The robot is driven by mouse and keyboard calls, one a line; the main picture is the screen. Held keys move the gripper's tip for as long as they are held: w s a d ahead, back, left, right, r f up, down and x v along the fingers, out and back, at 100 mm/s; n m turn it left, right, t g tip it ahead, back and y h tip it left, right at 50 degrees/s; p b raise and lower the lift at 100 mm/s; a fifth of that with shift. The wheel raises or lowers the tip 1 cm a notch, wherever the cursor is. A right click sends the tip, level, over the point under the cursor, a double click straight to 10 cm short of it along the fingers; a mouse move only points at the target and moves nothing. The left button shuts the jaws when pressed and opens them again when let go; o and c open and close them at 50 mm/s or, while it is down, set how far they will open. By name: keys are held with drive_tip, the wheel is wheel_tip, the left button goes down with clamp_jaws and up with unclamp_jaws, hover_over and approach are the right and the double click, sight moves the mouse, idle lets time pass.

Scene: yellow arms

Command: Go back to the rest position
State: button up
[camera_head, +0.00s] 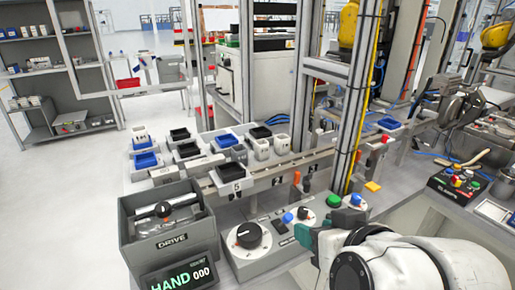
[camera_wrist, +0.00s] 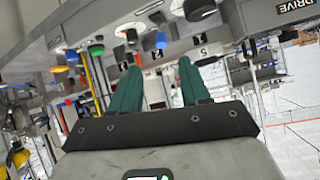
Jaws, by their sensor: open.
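My gripper (camera_head: 312,236) shows in the head view at the lower middle, at the end of my white arm. Its teal fingers are over the front of the workstation, close to a control box with a black dial (camera_head: 249,235) and blue and green knobs. In the wrist view, which is upside down, the two teal fingers of my gripper (camera_wrist: 158,85) stand apart with a gap between them. I see nothing held in that gap. The black dial (camera_wrist: 200,8) shows near the top of the wrist view.
A grey bin marked DRIVE (camera_head: 172,240) stands left of the dial, above a HAND 000 display (camera_head: 183,277). A rail with black and blue trays (camera_head: 228,169) runs behind. An upright post with a yellow tube (camera_head: 359,110) rises behind my gripper. A button box (camera_head: 458,186) sits at right.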

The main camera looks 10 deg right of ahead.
drive_tip(key=s+d+f+g+h+p, duration=0.1)
drive_tip(key=s+d+f+g+h, duration=0.1)
drive_tip(key=s+d+f, duration=0.35)
drive_tip(key=s+d+f+g+h+p, duration=0.1)
drive_tip(key=s+d+f+g, duration=0.15)
drive_tip(key=d+f, duration=0.6)
drive_tip(key=s+a+f+g, duration=0.1)
drive_tip(key=s+f+g, duration=0.1)
drive_tip(key=s+f, duration=0.5)
drive_tip(key=s+a+f+g+p, duration=0.1)
drive_tip(key=s+f+g, duration=0.2)
drive_tip(key=s+f, duration=0.5)
drive_tip(key=shift+s+a+f+m+y, duration=0.3)
drive_tip(key=shift+s+y, duration=0.1)
drive_tip(key=shift+s, duration=0.1)
